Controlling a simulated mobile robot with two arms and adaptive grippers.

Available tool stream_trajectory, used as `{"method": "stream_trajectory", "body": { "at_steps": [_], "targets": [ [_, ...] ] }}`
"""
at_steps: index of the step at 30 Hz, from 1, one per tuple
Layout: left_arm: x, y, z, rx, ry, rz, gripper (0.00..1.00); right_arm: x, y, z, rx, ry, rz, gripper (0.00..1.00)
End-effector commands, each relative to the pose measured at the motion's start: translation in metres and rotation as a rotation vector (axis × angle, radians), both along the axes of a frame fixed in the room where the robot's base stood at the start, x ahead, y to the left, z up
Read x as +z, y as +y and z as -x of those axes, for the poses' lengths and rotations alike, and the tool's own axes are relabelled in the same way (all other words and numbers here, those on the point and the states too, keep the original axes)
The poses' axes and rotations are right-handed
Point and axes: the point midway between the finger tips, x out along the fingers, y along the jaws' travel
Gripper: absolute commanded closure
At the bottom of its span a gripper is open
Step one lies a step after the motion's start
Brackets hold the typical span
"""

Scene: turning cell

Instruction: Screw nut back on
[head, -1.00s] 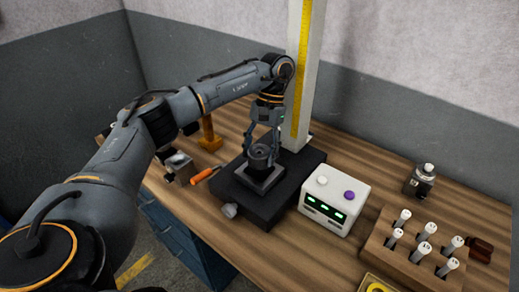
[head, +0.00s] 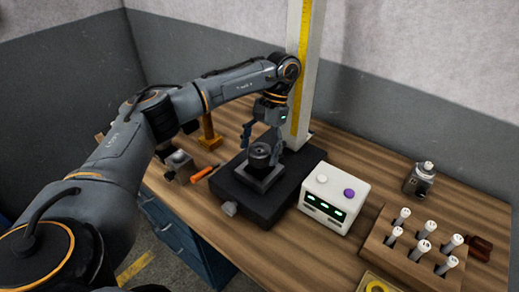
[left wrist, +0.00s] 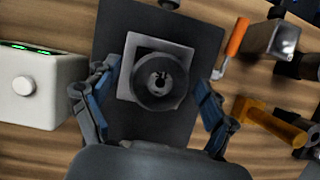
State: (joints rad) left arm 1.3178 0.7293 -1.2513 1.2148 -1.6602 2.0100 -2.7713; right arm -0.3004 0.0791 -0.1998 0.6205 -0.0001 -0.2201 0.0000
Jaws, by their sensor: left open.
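A dark round nut (head: 260,149) sits on top of a square grey block (head: 262,177) on a black base plate (head: 238,196). In the left wrist view the nut (left wrist: 160,82) is a dark ring with a notched centre hole, over the grey block (left wrist: 127,68). My left gripper (head: 262,145) is open, its fingers apart on either side above the nut. In the left wrist view the blue-padded fingers of the gripper (left wrist: 150,108) stand clear of the nut. The thread under the nut is hidden. My right gripper is not in view.
An orange-handled tool (head: 201,175) and a metal block (head: 179,166) lie to the left. A wooden rack (head: 405,240) holds several white-topped pieces.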

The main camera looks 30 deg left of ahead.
Motion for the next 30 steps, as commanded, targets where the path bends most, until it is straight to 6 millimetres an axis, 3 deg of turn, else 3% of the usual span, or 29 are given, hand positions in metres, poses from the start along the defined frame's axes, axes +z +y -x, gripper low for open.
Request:
{"method": "stream_trajectory", "body": {
  "at_steps": [8,21,30],
  "targets": [
    [0.009,0.000,-0.001,0.001,-0.002,-0.001,0.16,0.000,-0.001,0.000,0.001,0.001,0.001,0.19],
    [0.082,0.000,-0.001,0.001,-0.003,-0.002,0.16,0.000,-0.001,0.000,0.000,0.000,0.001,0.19],
    [0.100,0.000,0.000,0.001,0.000,0.000,0.16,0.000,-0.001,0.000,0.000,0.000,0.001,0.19]
  ]
}}
